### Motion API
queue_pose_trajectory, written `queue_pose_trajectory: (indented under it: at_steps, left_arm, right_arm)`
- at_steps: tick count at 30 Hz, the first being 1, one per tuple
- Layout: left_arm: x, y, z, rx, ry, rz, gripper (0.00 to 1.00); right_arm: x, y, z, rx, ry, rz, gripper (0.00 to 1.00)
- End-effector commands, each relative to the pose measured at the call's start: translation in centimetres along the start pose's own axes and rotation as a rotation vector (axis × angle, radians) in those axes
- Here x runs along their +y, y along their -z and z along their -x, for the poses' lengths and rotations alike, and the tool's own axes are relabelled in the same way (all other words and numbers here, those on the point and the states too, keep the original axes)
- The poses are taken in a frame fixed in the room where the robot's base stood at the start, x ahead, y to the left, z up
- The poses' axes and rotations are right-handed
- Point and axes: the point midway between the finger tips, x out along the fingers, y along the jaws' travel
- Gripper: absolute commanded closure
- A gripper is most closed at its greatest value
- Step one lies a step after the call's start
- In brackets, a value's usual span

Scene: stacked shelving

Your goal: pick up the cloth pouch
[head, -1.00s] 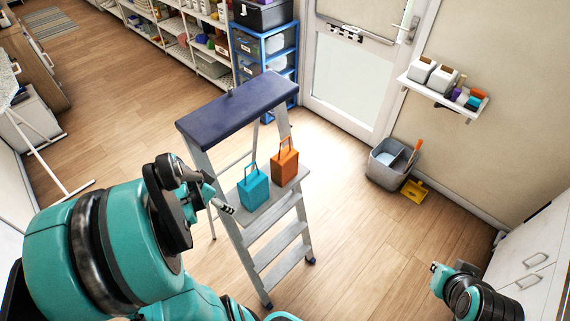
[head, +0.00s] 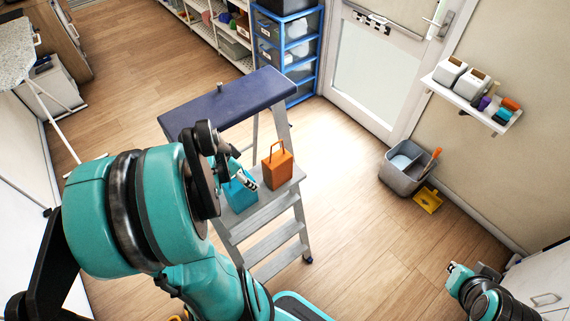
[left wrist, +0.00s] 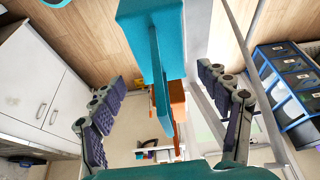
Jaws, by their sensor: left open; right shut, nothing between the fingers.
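Two small box-shaped bags with loop handles stand on a ladder step; I cannot tell from looks which one is the cloth pouch. The teal bag (head: 238,197) is partly hidden by my left gripper (head: 245,180). The orange bag (head: 278,170) stands to its right. In the left wrist view my left gripper (left wrist: 168,76) is open, with the teal bag (left wrist: 148,35) and its handle between the spread fingers, apparently not gripped. The orange bag (left wrist: 177,105) shows behind it. My right gripper (head: 453,268) is shut and empty at the lower right, far from the bags.
A blue drawer rack (head: 290,50) and a door stand farther back. A grey bucket (head: 403,170) and yellow dustpan (head: 428,199) are on the floor at right. A wall shelf (head: 470,95) holds containers.

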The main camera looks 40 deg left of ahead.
Motion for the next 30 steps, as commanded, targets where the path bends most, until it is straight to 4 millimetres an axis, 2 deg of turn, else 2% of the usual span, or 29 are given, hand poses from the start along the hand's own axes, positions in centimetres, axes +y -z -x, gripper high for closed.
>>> queue_pose_trajectory:
  at_steps: [10, 20, 25, 27, 30]
  left_arm:
    - [0.1, 5.5, -2.4, 0.000, -0.003, -0.006, 0.24]
    - [0.0, 8.4, -3.5, 0.000, -0.001, -0.003, 0.24]
    - [0.0, 11.3, -4.8, 0.001, -0.002, -0.005, 0.24]
    - [-0.1, 11.0, -6.2, 0.000, 0.000, -0.001, 0.24]
    - [0.0, 11.0, -7.2, 0.001, 0.000, -0.002, 0.24]
  right_arm:
    - [0.0, -0.3, -0.4, 0.000, 0.000, 0.000, 1.00]
    - [0.0, -0.4, -0.6, 0.000, 0.000, 0.000, 1.00]
    - [0.0, -0.6, -0.8, 0.000, 0.000, 0.000, 1.00]
    - [0.0, -0.9, -1.2, 0.000, 0.000, 0.000, 1.00]
    - [0.0, -1.1, -1.5, 0.000, 0.000, 0.000, 1.00]
